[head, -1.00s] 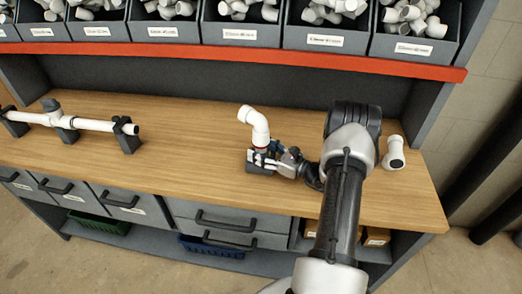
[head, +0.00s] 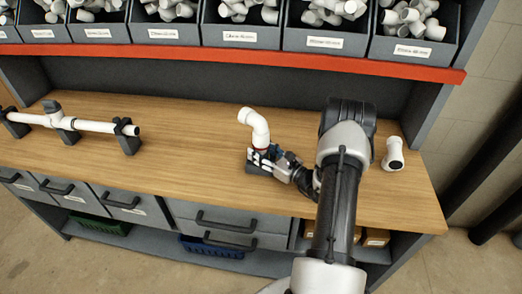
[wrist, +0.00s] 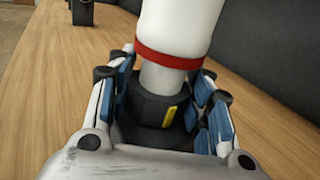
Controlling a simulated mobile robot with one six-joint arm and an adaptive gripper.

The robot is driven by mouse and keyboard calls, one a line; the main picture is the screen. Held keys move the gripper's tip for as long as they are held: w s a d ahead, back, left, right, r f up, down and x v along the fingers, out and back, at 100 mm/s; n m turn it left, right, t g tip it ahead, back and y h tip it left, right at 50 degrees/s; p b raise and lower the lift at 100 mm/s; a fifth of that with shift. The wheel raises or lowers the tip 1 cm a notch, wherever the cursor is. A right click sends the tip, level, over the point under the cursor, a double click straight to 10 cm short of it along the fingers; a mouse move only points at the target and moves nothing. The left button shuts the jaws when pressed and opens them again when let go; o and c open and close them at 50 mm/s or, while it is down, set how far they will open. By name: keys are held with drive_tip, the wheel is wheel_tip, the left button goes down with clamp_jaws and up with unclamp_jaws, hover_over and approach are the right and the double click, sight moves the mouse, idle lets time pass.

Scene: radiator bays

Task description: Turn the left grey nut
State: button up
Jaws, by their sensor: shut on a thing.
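A white elbow pipe (head: 257,127) stands upright on the bench, with a red band (wrist: 172,61) near its lower end. Below it in the wrist view is a dark grey nut (wrist: 150,107) with a yellow mark on its right side. My gripper (head: 262,161) reaches in from the right, low at the foot of the pipe. In the wrist view my gripper (wrist: 160,112) has its blue-padded fingers on both sides of the nut, shut on it. The fingers hide the nut in the head view.
A white pipe run (head: 95,124) with dark supports lies at the left of the bench. A loose white fitting (head: 394,155) stands at the right, beside my arm. Grey bins (head: 241,38) of white fittings stand on the red-edged shelf behind. The wooden bench (head: 190,150) is clear between.

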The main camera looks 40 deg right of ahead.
drive_tip(key=m+h, duration=0.3)
drive_tip(key=h, duration=0.1)
drive_tip(key=shift+a+h, duration=0.15)
drive_tip(key=shift+h, duration=0.15)
drive_tip(key=shift+m+g+h, duration=0.3)
drive_tip(key=shift+m+h, duration=0.9)
drive_tip(key=shift+h, duration=1)
drive_tip(key=o, duration=1.1)
drive_tip(key=v, duration=1)
drive_tip(key=shift+s, duration=0.4)
drive_tip(key=shift+s+a+r, duration=0.1)
drive_tip(key=shift+s+a, duration=0.1)
drive_tip(key=shift+s, duration=0.35)
